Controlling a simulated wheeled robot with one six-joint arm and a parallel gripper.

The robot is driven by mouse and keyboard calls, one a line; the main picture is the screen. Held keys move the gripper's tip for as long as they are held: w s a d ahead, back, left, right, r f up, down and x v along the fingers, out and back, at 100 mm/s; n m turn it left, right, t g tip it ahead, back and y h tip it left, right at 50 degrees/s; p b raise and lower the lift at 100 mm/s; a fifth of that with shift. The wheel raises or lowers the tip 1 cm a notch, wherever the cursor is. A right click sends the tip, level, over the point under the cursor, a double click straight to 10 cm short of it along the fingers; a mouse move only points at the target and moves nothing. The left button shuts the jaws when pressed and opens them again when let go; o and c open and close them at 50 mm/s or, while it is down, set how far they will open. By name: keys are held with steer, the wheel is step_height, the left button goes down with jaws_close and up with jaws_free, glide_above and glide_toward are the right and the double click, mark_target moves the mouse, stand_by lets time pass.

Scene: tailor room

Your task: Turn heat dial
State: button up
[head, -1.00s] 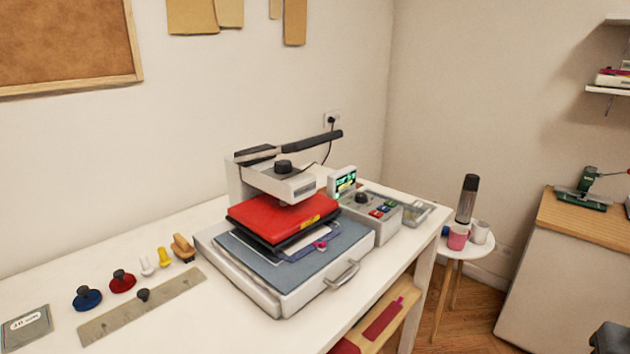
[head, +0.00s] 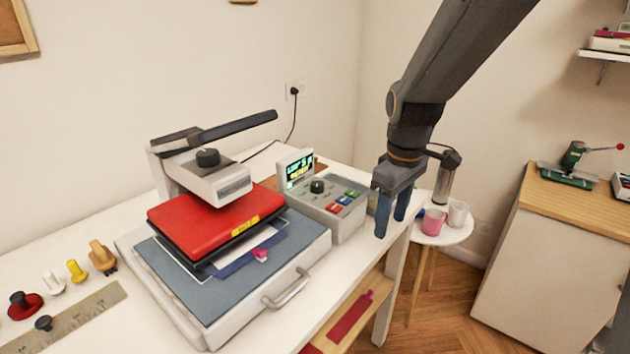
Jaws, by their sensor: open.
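A black round dial (head: 317,186) sits on top of the grey control box (head: 347,226), beside colored buttons and a small lit display (head: 296,170). Another black knob (head: 208,157) sits on top of the white head of the heat press (head: 215,180). I cannot read the labels, so which one is the heat dial is not clear. My gripper (head: 391,219) points down with its dark blue fingers apart and empty. In the picture it is to the right of the control box, near the table's right edge.
The press has a red plate (head: 216,219) and a front handle (head: 287,289). A ruler and small knobbed tools lie on the table at left. A round side table (head: 446,234) with cups stands behind my gripper. A wooden-topped cabinet (head: 580,205) is at right.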

mark_target(318, 184)
steer(key=w+a+r+n, duration=0.1)
steer(key=w+a+n, duration=0.1)
steer(key=w+n, duration=0.1)
steer(key=w+a+n+b, duration=0.1)
steer(key=w+a+n, duration=0.2)
steer(key=w, duration=0.1)
steer(key=w+a+r+n, duration=0.1)
steer(key=w+a+n, duration=0.1)
steer(key=w+n, duration=0.1)
steer(key=shift+w+a+r, duration=0.35)
steer(key=shift+w, duration=0.3)
steer(key=w+a+r+n, duration=0.1)
steer(key=w+a+n, duration=0.1)
steer(key=n, duration=0.1)
steer(key=w+a+r+n+b, duration=0.1)
steer(key=w+a+n, duration=0.2)
steer(key=n, duration=0.1)
steer(key=w+a+r+n+g, duration=0.1)
steer(key=w+a+n, duration=0.1)
steer(key=a+n, duration=0.1)
steer(key=shift+w+a+b, duration=0.2)
steer(key=shift+w+b, duration=0.05)
steer(key=shift+b, duration=0.05)
steer(key=shift+f+p, duration=1)
steer(key=shift+f, duration=2.7)
steer(key=c, duration=0.9)
steer(key=shift+d, duration=0.15)
steer(key=shift+c, duration=0.7)
